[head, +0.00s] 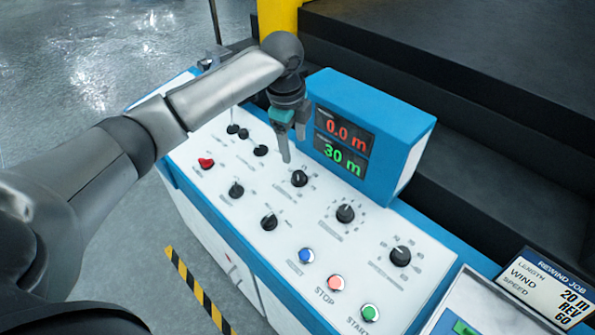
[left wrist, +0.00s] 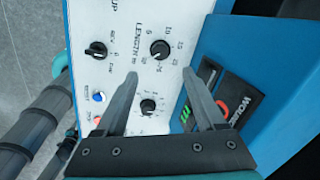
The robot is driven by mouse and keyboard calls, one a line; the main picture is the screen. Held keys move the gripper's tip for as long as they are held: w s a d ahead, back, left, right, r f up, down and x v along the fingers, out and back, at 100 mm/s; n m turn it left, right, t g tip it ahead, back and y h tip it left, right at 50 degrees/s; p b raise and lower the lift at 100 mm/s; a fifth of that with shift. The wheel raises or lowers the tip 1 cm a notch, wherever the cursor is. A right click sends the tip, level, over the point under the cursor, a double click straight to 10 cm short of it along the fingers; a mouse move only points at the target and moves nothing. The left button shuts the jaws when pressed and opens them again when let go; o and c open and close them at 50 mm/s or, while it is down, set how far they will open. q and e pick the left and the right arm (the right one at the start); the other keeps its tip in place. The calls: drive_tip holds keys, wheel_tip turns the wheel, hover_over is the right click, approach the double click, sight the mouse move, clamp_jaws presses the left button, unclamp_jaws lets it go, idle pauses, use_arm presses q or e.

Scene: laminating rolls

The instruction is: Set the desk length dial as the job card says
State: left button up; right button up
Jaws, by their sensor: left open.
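The length dial (head: 299,178) is a black knob on the white desk panel, below the display; in the left wrist view the length dial (left wrist: 160,49) has "LENGTH m" printed beside it. My left gripper (head: 290,150) points down just above and behind this dial. In the left wrist view my left gripper (left wrist: 159,75) is open, its fingers apart and empty, with the dial just beyond the tips. The display (head: 343,140) reads 0.0 m in red and 30 m in green. The job card (head: 548,287) reads length 20 m, wind REV, speed 60. My right gripper is out of view.
Another numbered dial (head: 345,213) and a dial at the right (head: 400,256) stand close by. A selector knob (head: 269,222), a blue button (head: 306,255), a red stop button (head: 335,283) and a green start button (head: 370,312) are nearer the front edge. The blue display housing rises behind the dial.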

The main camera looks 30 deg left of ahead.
sight(298, 174)
use_arm(q)
drive_tip(key=f, duration=0.3)
drive_tip(key=w+f, duration=0.1)
drive_tip(key=f, duration=0.3)
drive_tip(key=f+b, duration=0.1)
drive_tip(key=f, duration=0.3)
drive_tip(key=shift+w+f, duration=0.1)
drive_tip(key=shift+w, duration=0.3)
drive_tip(key=shift+c, duration=0.3)
clamp_jaws()
